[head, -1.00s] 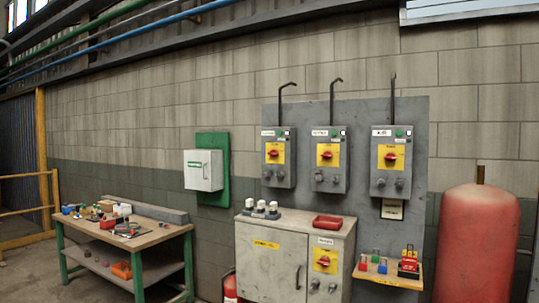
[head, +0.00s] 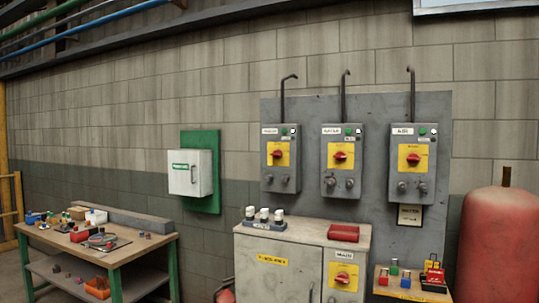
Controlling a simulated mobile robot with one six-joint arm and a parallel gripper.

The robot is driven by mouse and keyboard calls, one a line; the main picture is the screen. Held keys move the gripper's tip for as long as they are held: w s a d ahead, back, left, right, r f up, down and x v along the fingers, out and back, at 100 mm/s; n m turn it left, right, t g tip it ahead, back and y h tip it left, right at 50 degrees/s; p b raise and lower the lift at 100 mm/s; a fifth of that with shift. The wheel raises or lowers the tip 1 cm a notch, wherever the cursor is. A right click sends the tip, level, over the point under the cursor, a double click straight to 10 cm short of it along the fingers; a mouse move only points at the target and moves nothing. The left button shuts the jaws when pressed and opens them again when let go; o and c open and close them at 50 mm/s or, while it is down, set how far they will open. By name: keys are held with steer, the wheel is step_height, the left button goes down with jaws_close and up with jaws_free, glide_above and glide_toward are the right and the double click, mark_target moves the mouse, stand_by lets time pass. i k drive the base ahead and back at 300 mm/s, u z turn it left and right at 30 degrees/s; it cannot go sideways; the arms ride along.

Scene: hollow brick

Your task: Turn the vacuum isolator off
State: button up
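Three grey isolator boxes hang in a row on a grey wall panel (head: 360,104): a left box (head: 282,187), a middle box (head: 342,191) and a right box (head: 413,195). Each has a red rotary handle on a yellow plate. The right box's label seems to read AIR. The left and middle labels are too small to read surely, so I cannot tell which box is the vacuum isolator. A further red handle (head: 342,278) is on the cabinet, under a label that seems to read MAIN. Handle positions are too small to tell. My gripper is not in view.
A grey cabinet (head: 276,288) stands below the boxes, with a red tray (head: 343,233) on top. A small shelf (head: 398,286) holds coloured padlocks. A red tank (head: 497,245) stands right. A cluttered workbench (head: 125,253) is left, below a white wall box (head: 189,172).

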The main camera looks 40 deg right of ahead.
mark_target(277, 154)
steer(key=z, duration=0.1)
steer(key=i, duration=1.1)
steer(key=u, duration=0.1)
